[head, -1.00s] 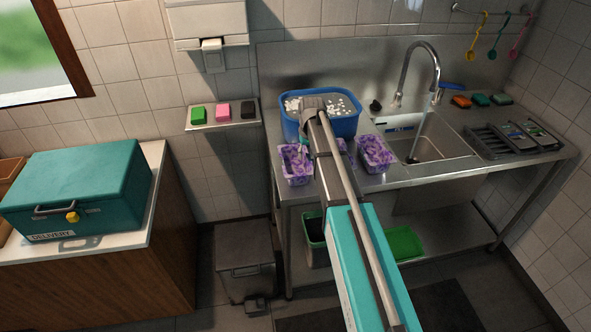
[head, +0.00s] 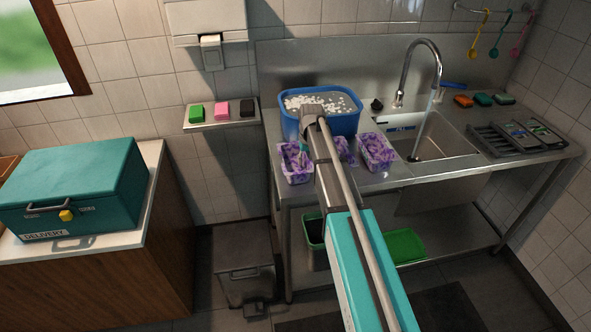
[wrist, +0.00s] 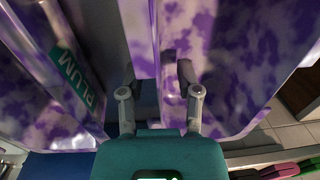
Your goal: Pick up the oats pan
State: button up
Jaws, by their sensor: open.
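Three purple-and-white mottled pans stand on the steel counter in the head view: a left one (head: 296,163), a middle one (head: 346,150) mostly behind my arm, and a right one (head: 377,152). I see no oats label, so I cannot tell which is the oats pan. In the wrist view a teal label reading PLUM (wrist: 78,77) shows at the left pan wall. My gripper (wrist: 158,80) is open, its fingers on either side of a purple pan wall (wrist: 172,105); I cannot tell whether they touch it. In the head view its fingers are largely hidden.
A blue tub (head: 290,123) with white foam stands right behind the pans. The sink (head: 440,143) and tap (head: 434,62) are to their right, then a dark rack (head: 500,138). A wall shelf (head: 190,127) holds small blocks. Front counter space is narrow.

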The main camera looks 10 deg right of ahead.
jog(key=shift+f+b, duration=0.45)
jog(key=shift+f, duration=0.25)
grip_shut()
jog(key=shift+a, duration=0.1)
